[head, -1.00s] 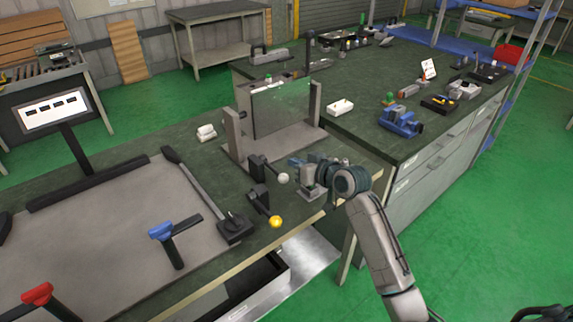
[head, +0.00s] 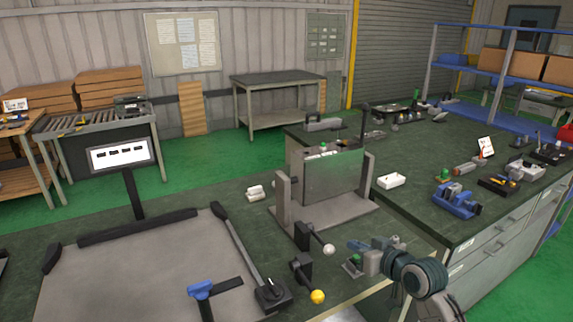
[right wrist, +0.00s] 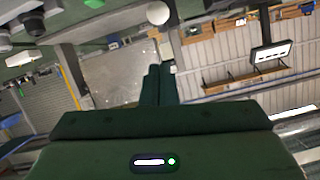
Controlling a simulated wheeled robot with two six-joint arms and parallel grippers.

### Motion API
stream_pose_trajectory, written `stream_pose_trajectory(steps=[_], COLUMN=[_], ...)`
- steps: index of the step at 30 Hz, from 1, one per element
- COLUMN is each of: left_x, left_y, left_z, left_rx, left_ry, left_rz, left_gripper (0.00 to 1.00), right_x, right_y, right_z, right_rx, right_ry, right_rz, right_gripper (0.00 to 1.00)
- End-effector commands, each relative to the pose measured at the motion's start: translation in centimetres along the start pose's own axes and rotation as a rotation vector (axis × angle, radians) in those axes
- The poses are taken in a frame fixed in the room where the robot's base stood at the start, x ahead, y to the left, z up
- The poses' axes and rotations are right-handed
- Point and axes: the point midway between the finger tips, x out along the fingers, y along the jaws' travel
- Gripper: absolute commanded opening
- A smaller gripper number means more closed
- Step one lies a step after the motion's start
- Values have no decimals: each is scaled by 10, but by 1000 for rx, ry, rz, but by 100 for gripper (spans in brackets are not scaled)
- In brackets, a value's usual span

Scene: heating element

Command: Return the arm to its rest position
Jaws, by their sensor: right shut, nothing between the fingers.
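My right gripper (head: 358,246) is above the right end of the near workbench, just right of a white-knobbed lever (head: 329,250), with a gap between them. In the right wrist view its two fingers (right wrist: 158,84) are together and nothing is between them. My right arm comes in from the lower right. My left gripper is not in the head view.
A yellow-knobbed lever (head: 317,297) stands left of the gripper. Behind is a fixture with an upright metal panel (head: 333,178) between posts. A blue-handled tool (head: 201,289) is at the left.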

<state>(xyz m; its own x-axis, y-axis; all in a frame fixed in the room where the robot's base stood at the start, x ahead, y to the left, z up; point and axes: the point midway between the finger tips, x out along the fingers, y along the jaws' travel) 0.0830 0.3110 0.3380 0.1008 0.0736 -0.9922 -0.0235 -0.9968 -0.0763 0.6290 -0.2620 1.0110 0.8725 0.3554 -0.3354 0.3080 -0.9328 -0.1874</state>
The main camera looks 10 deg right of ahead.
Motion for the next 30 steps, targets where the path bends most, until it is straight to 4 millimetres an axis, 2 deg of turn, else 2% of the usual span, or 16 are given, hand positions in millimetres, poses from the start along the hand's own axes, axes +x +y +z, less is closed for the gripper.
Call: stream_pose_trajectory(steps=[2,5,9,12,18,24,30], left_x=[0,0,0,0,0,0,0], left_y=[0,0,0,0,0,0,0], left_z=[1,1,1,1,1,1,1], left_rx=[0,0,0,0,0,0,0], left_ry=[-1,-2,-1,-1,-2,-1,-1], left_rz=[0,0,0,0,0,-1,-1], left_gripper=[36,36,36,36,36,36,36], right_x=[-6,-25,-73,-111,-171,-218,-262], right_y=[-6,-16,-33,-42,-54,-63,-71], right_z=[26,78,161,205,255,282,302], right_rx=[-4,-16,-33,-38,-35,-26,-15], right_ry=[-51,-164,-366,-495,-667,-789,-897], right_rz=[13,50,129,187,273,339,401], right_gripper=[0,0,0,0,0,0,0])
